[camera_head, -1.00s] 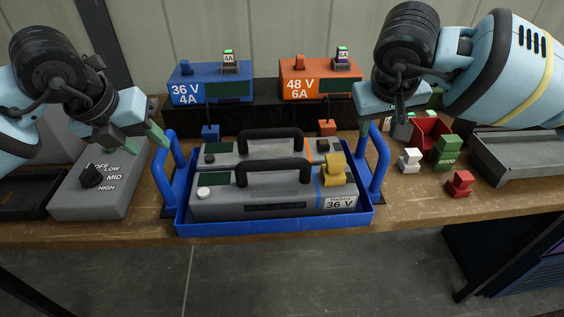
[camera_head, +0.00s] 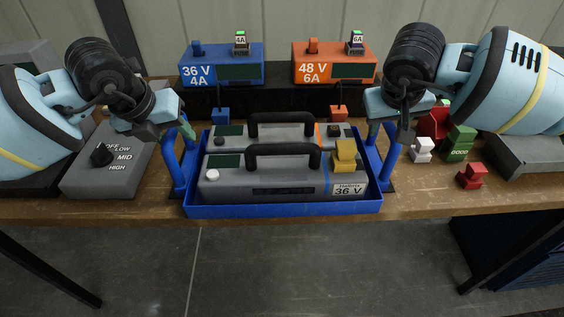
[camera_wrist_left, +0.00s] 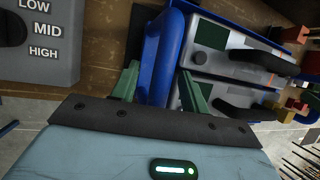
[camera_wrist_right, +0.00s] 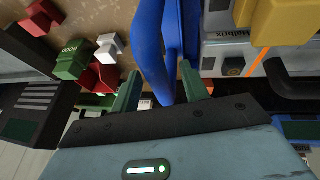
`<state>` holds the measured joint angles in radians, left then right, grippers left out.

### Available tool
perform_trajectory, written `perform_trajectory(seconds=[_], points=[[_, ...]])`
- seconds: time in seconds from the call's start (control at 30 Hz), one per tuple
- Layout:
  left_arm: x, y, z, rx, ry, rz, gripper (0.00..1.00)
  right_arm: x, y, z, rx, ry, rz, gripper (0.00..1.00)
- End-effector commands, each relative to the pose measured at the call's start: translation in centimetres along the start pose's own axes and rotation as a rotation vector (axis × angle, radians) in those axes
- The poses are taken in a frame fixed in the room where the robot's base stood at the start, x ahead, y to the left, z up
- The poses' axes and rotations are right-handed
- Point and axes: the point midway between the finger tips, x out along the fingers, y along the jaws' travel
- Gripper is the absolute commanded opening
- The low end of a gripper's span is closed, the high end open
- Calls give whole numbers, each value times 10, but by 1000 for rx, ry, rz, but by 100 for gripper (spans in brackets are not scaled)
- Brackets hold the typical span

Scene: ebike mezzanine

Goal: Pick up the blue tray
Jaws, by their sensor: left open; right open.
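The blue tray (camera_head: 285,208) sits on the wooden bench and holds two grey battery packs with black handles. The near pack (camera_head: 265,182) is labelled 36 V and has a yellow connector at its right end. The tray has an upright blue handle at each side. My left gripper (camera_head: 178,133) is open at the left handle, which shows between its green fingers in the left wrist view (camera_wrist_left: 160,85). My right gripper (camera_head: 383,130) is open at the right handle, which shows between its fingers in the right wrist view (camera_wrist_right: 165,92). Contact cannot be told.
A blue charger (camera_head: 222,65) and an orange charger (camera_head: 334,63) stand behind the tray. A grey dial box (camera_head: 105,168) is at the left. Red, white (camera_head: 422,149) and green (camera_head: 460,143) blocks lie at the right. The bench's front edge is just before the tray.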

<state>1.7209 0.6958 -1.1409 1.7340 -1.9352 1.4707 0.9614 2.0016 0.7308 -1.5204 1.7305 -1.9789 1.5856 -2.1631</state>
Motion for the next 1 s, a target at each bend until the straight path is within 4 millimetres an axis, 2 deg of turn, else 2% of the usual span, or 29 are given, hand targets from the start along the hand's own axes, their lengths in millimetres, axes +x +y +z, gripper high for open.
perform_trajectory(seconds=[0.2,0.53,0.87,1.0], points=[[16,0,0,0,0,0,45,16,0,0,-1,-1,0,45],[18,0,0,1,0,0,45,18,0,0,-1,0,0,45],[18,0,0,1,0,0,2,18,0,0,-1,0,0,2],[18,0,0,1,0,0,0,18,0,0,-1,0,0,0]])
